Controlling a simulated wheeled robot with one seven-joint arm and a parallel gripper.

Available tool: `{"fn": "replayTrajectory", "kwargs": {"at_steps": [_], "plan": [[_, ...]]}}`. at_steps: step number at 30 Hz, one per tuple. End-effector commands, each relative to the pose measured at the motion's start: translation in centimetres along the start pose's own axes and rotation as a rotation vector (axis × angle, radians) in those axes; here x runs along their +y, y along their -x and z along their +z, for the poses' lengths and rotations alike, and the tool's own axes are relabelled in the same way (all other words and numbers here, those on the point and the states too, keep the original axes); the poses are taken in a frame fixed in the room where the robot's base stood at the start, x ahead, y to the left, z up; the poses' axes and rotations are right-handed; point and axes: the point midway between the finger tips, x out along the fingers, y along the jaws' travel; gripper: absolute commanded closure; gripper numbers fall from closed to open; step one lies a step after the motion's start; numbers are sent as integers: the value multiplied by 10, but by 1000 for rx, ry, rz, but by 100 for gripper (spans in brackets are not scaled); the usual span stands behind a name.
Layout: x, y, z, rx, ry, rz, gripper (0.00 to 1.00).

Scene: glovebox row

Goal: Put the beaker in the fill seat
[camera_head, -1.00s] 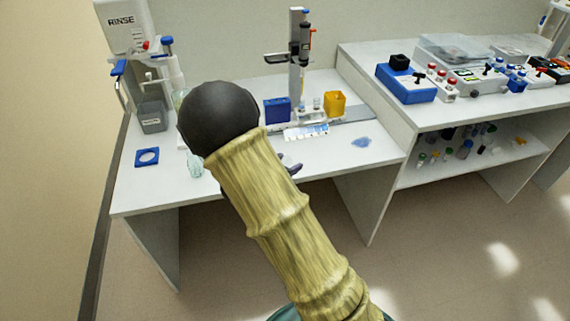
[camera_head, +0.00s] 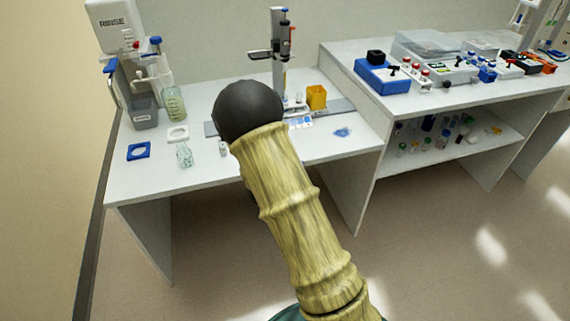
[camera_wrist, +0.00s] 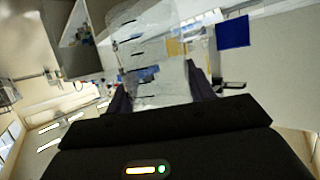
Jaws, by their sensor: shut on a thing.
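In the wrist view my gripper (camera_wrist: 158,90) is shut on a clear beaker (camera_wrist: 150,48) with black marks, held between its two dark fingers. In the head view my own arm hides the gripper and the held beaker. Two seat-like pieces lie on the left bench: a blue square with a round hole (camera_head: 138,151) and a white ring (camera_head: 178,133). I cannot tell which piece, if either, is the fill seat. A tall stand with a syringe-like dispenser (camera_head: 281,50) rises at the back; my arm hides part of its base.
A small glass vessel (camera_head: 185,156) stands near the white ring, with a larger marked bottle (camera_head: 173,104) behind. A grey bin (camera_head: 142,111) sits under the rinse unit (camera_head: 112,28). A yellow holder (camera_head: 316,97) stands right of the stand. The bench front is mostly clear.

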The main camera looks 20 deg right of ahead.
Motion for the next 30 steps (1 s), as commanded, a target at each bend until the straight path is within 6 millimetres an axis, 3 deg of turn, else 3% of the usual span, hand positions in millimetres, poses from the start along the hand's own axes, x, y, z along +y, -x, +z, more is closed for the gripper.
{"fn": "replayTrajectory", "kwargs": {"at_steps": [5, 11, 16, 21, 24, 30], "plan": [[6, -21, 14, -3, 40, -90, 68], [12, -43, 47, -6, 106, -247, 68], [17, -53, 92, -9, 175, -413, 68], [21, -49, 132, -6, 231, -556, 68], [22, -46, 142, -2, 246, -594, 68], [22, -45, 144, 1, 250, -606, 68]]}}
